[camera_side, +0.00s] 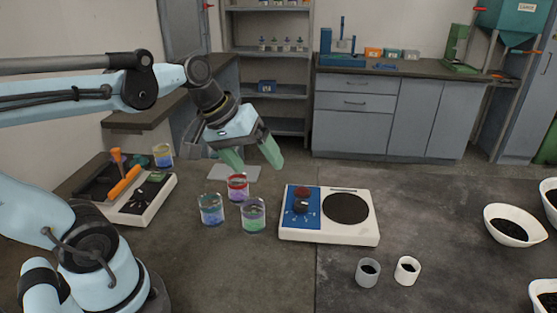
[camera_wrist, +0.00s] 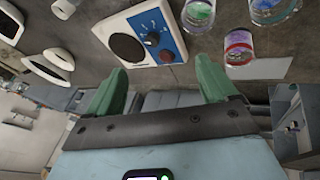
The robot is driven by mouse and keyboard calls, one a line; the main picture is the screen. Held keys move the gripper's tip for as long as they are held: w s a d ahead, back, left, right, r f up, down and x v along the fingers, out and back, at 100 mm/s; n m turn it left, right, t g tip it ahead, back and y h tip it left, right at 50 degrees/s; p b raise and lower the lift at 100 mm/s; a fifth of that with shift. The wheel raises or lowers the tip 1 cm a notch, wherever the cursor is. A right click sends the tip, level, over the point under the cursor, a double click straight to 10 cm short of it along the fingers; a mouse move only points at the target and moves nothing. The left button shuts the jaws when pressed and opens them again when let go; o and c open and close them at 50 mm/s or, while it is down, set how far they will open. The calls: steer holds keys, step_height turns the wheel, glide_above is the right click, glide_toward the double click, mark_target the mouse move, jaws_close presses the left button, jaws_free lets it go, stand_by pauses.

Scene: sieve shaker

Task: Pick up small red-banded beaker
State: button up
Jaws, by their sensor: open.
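The small red-banded beaker (camera_side: 237,186) stands upright on the dark table in the side view, behind a blue-banded beaker (camera_side: 211,209) and a green-banded beaker (camera_side: 253,215). My gripper (camera_side: 254,163), with green fingers, is open and empty, tilted above and just behind the red-banded beaker. In the wrist view the red-banded beaker (camera_wrist: 239,47) is at the upper right, beyond the fingertips and not between them. My gripper (camera_wrist: 162,75) shows its two fingers wide apart there. The green-banded beaker (camera_wrist: 198,13) and the blue-banded beaker (camera_wrist: 272,8) are at the top edge.
A white hotplate (camera_side: 330,236) with a blue panel stands right of the beakers. Two small white cups (camera_side: 407,270) stand at the front, and white bowls (camera_side: 513,226) at the right.

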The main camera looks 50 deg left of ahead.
steer(key=a+n+t+h, duration=0.4)
steer(key=a+n+h, duration=0.5)
steer(key=a+n, duration=1)
glide_toward(247, 188)
steer(key=shift+w+d+n+g, duration=0.3)
steer(key=shift+w+d+n, duration=0.1)
steer(key=shift+w, duration=0.35)
steer(key=shift+w+d+f, duration=0.2)
steer(key=shift+d+f, duration=0.05)
steer(key=shift+f, duration=0.1)
steer(key=shift+x, duration=3.45)
steer(key=c, duration=1.1)
